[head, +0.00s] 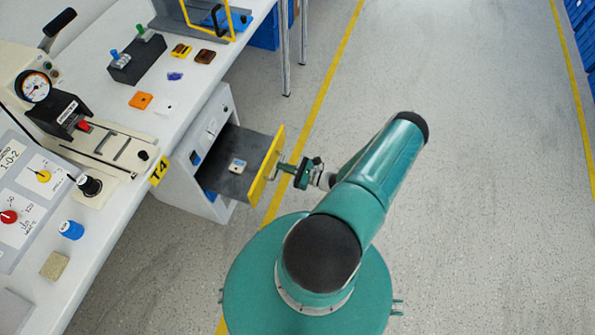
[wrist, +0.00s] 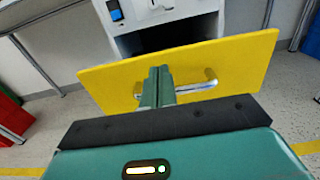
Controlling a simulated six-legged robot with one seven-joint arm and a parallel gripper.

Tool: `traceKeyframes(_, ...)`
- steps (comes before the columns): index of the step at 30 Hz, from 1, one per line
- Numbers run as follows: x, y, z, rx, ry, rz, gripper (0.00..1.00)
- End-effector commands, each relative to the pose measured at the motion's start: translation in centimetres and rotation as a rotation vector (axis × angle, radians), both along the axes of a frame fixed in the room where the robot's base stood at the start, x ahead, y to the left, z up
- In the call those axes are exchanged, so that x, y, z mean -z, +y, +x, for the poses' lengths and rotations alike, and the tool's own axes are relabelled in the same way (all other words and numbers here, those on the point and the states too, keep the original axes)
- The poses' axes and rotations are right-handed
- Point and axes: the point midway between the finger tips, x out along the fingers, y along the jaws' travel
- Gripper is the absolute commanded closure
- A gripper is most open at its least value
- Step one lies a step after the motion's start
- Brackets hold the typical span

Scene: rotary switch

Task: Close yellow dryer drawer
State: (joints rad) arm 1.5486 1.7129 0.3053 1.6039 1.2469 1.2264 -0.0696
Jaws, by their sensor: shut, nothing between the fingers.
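The yellow dryer drawer front (head: 266,166) shows in the head view, with the grey drawer tray (head: 225,180) pulled out of the white cabinet (head: 190,195). A small pale item (head: 237,166) lies in the tray. In the wrist view the yellow front (wrist: 225,65) fills the middle, with a silver bar handle (wrist: 200,85) on it. My gripper (head: 284,171) is at the outer face of the front, fingers shut and pointing at it. In the wrist view its fingertips (wrist: 158,72) overlap the handle's left part. I cannot tell whether they touch the panel.
A white workbench (head: 120,200) stands at the left, with a gauge press (head: 34,86), knobs and small blocks on it. Metal table legs (head: 285,65) stand behind. The speckled floor (head: 450,200) to the right is clear, crossed by yellow lines.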

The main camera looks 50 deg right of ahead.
Motion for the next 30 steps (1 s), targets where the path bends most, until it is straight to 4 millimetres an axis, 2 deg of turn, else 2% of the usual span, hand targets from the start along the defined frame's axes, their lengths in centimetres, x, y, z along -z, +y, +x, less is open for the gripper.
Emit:
traceKeyframes(4,0.0,1.0,2.2,-0.002,-0.001,0.001,1.0)
traceKeyframes(9,0.0,1.4,3.2,-0.001,0.0,0.001,1.0)
traceKeyframes(30,0.0,1.5,3.4,-0.002,0.0,0.0,1.0)
